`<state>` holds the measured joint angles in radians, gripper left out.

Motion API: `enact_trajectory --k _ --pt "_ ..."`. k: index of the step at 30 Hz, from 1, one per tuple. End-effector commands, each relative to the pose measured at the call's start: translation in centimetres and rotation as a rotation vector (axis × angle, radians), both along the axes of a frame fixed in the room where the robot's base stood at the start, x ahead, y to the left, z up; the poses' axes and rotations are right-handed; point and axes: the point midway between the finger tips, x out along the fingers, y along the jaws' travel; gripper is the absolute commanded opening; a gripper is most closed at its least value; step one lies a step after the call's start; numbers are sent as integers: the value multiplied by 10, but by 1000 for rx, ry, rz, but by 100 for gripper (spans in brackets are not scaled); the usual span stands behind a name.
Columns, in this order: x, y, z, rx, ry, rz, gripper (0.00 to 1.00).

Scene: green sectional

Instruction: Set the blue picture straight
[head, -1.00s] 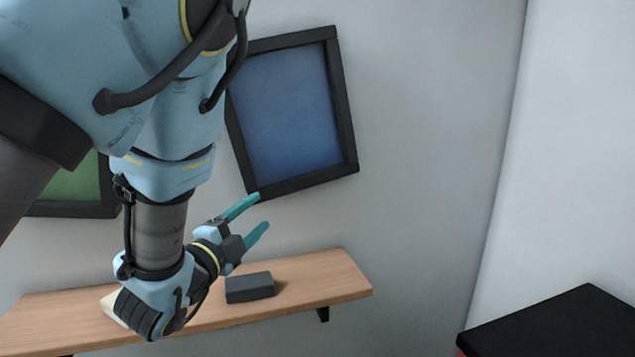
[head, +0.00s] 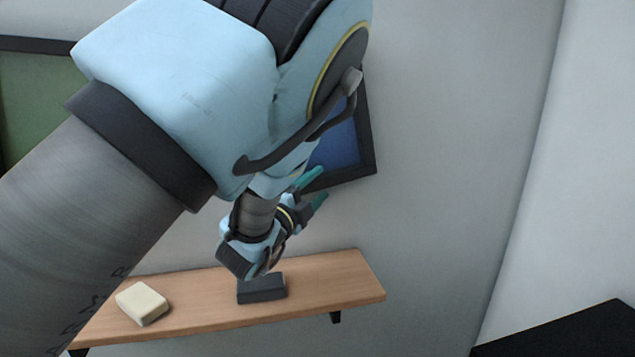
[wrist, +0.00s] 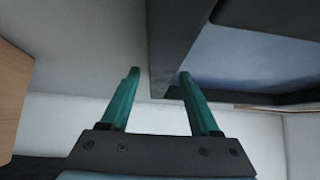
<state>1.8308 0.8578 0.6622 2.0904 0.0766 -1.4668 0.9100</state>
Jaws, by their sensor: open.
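The blue picture (head: 340,147) hangs tilted on the grey wall in a black frame. In the head view its lower edge rises to the right more steeply than the shelf below. My arm hides most of it, leaving the lower right part in view. My gripper (head: 322,183) is open at the lower edge of the frame, left of its lower right corner. In the wrist view a dark frame bar (wrist: 172,45) reaches between the two teal fingertips of my gripper (wrist: 159,76), with the blue surface (wrist: 250,60) to the right. I cannot tell whether either finger touches the bar.
A wooden shelf (head: 335,281) runs below the picture. It bears a dark grey block (head: 262,289) under my gripper and a cream block (head: 142,303) to the left. A green picture (head: 35,105) hangs at far left. A black-topped thing (head: 570,335) stands at lower right.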

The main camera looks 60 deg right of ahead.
Motion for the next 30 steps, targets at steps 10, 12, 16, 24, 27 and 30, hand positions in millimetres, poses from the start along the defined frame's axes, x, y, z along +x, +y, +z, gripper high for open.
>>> enact_trajectory --k 10,12,16,24,27,30 --pt "0 -3 0 -1 0 0 60" --pt "0 -3 0 -1 0 0 52" --pt "0 -3 0 -1 0 0 38" --pt "0 -3 0 0 0 0 7" --pt "0 -3 0 0 0 0 0" --pt "0 -3 0 0 0 0 0"
